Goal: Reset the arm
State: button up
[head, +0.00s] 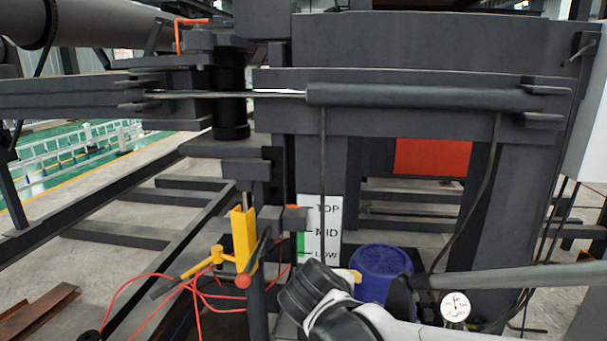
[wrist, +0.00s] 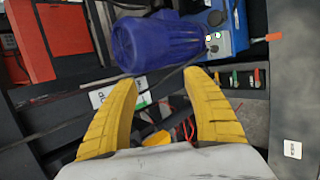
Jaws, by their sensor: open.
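My gripper (wrist: 162,77) is open in the wrist view. Its two yellow ribbed fingers stand wide apart with nothing between them. Beyond the fingertips is a rounded blue housing (wrist: 158,46), apart from them as far as I can tell. In the head view my white and black arm (head: 335,305) is low in the middle, in front of the dark steel frame. The blue housing (head: 382,268) shows just right of it. My fingers are mostly hidden there; only a small yellow patch shows beside the arm.
A yellow bracket (head: 243,238) with orange cables stands left of my arm. A TOP/MID/LOW label (head: 325,228) is behind it. A dial gauge (head: 455,307) and a grey bar (head: 510,277) are at right. Coloured handles (wrist: 245,78) show in the wrist view.

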jog(key=s+d+m+y, duration=0.2)
jog(key=s+d+m, duration=0.2)
jog(key=s+m, duration=0.3)
jog(key=s+d+m+g+y, duration=0.1)
jog(key=s+d+m, duration=0.4)
jog(key=s, duration=0.5)
jog(key=m+y, duration=0.1)
jog(key=m, duration=0.1)
jog(key=shift+f+m, duration=0.35)
jog(key=shift+m, duration=0.05)
jog(key=shift+d, duration=0.1)
